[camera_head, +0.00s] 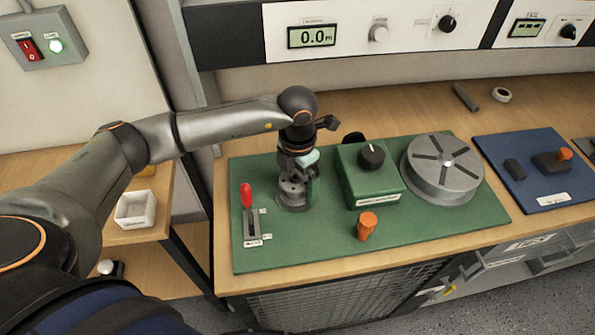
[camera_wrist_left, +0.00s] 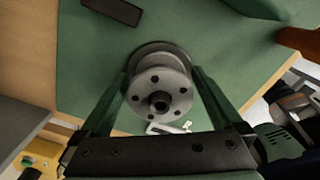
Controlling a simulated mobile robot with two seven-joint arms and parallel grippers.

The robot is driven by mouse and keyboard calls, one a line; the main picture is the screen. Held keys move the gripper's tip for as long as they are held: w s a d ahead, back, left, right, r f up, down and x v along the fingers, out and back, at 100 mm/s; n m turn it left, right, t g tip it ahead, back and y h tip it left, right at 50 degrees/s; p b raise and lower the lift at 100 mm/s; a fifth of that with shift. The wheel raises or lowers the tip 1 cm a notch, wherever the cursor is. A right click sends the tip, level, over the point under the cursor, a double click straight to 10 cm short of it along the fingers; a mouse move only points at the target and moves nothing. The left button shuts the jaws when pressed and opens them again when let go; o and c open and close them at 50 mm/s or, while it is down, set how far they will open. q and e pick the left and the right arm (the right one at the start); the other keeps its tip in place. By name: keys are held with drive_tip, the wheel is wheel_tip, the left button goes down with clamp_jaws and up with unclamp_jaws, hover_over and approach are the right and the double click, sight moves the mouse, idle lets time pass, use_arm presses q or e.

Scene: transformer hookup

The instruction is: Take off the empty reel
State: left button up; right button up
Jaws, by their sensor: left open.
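The grey metal reel (camera_head: 291,197) sits on the green board at its left part, under my left gripper. In the left wrist view the reel (camera_wrist_left: 160,88) shows end-on, with a holed flange and a dark central hub; no wire is visible on it. My left gripper (camera_head: 300,172) points down over the reel from above. Its fingers are open, one on either side of the reel in the wrist view (camera_wrist_left: 161,80). I cannot tell whether they touch it. The arm hides part of the reel's top in the head view. My right gripper is not in view.
The green board (camera_head: 330,245) also carries a red-handled lever (camera_head: 247,197), a green box with a black knob (camera_head: 372,155), an orange handle (camera_head: 367,225) and a large grey slotted disc (camera_head: 441,170). A white tray (camera_head: 135,210) stands on the left table. An instrument panel hangs behind.

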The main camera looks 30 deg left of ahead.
sight(298, 174)
use_arm(q)
drive_tip(key=shift+f, duration=0.1)
drive_tip(key=c, duration=1.5)
drive_tip(key=shift+c, duration=0.2)
drive_tip(key=shift+r+p, duration=1.75)
drive_tip(key=shift+r, duration=0.95)
drive_tip(key=shift+r+p, duration=0.6)
drive_tip(key=shift+r, duration=0.65)
drive_tip(key=shift+r, duration=0.15)
drive_tip(key=shift+r, duration=2.4)
